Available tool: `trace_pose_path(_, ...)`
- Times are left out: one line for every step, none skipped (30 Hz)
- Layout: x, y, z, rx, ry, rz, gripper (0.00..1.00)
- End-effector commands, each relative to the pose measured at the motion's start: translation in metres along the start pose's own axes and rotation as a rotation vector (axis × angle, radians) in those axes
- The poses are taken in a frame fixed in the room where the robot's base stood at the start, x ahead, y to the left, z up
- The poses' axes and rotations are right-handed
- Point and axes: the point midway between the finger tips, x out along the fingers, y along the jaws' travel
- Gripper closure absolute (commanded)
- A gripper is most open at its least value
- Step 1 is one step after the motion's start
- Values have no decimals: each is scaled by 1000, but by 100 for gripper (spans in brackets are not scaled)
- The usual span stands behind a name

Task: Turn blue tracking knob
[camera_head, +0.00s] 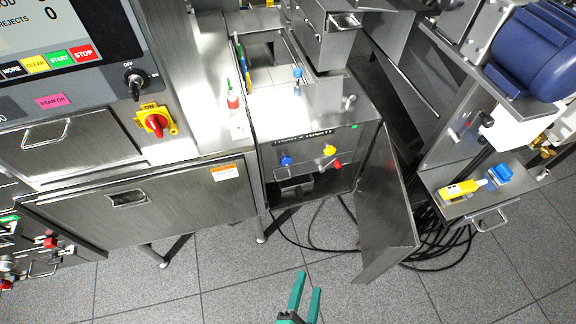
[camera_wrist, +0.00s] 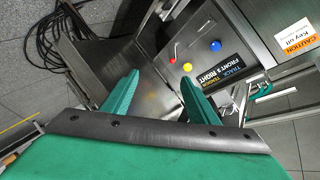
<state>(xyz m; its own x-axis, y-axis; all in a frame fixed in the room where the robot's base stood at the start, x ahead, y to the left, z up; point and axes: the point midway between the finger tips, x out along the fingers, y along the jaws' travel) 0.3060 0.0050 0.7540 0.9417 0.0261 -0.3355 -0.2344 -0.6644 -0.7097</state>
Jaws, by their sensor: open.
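The blue knob (camera_head: 286,160) sits on the front panel of the steel machine, left of a yellow knob (camera_head: 330,150) and a red-tipped lever (camera_head: 337,164). In the wrist view the blue knob (camera_wrist: 215,45) is at the upper right, above a black label reading "TRACK FRONT & RIGHT" (camera_wrist: 230,78). My gripper (camera_head: 308,283) has green fingers, is open and empty, and is apart from the panel, in front of it. In the wrist view the blue knob lies beyond and right of the fingertips (camera_wrist: 158,80).
A hinged steel door (camera_head: 385,210) stands open to the right of the knob panel. Black cables (camera_head: 440,245) lie on the floor behind it. A steel cabinet (camera_head: 150,208) is at the left. The tiled floor in front is clear.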

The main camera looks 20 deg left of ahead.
Motion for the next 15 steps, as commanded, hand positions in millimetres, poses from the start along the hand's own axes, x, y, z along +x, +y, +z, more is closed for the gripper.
trace_pose_path(23,2,6,128,-15,-8,46)
trace_pose_path(35,4,10,208,-29,-12,46)
trace_pose_path(51,4,16,316,-49,-17,46)
trace_pose_path(63,4,20,394,-66,-23,46)
trace_pose_path(75,2,24,473,-86,-29,46)
trace_pose_path(91,-2,30,576,-113,-39,46)
trace_pose_path(102,-6,34,654,-135,-47,46)
trace_pose_path(114,-10,37,730,-160,-55,46)
trace_pose_path(130,-17,41,830,-194,-66,46)
trace_pose_path(141,-24,44,906,-222,-75,46)
trace_pose_path(152,-30,46,981,-251,-83,46)
trace_pose_path(167,-40,48,1079,-291,-95,46)
trace_pose_path(177,-49,48,1151,-323,-104,46)
trace_pose_path(188,-57,49,1223,-356,-112,46)
trace_pose_path(201,-69,48,1314,-400,-123,46)
